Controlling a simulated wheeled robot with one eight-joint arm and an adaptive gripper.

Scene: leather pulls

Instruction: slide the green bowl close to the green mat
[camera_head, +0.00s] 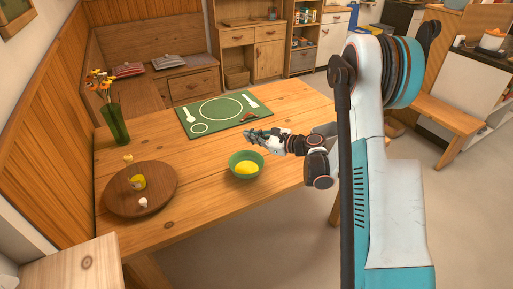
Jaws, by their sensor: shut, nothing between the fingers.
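The green bowl (246,169) stands upright on the wooden table with something yellow inside it. The green mat (219,107) lies flat farther back on the table, with white place-setting shapes on it. A strip of bare table separates the bowl from the mat. My gripper (251,136) is shut and empty, between the bowl and the mat, just beyond the bowl's far right rim. I cannot tell whether it touches the bowl. My arm reaches in from the right.
The wooden table (190,213) has a round wooden board (157,203) at the left with small items on it. A green vase (116,124) with flowers stands at the back left edge. A small reddish-brown item (249,116) lies at the mat's right side. The table's front right is clear.

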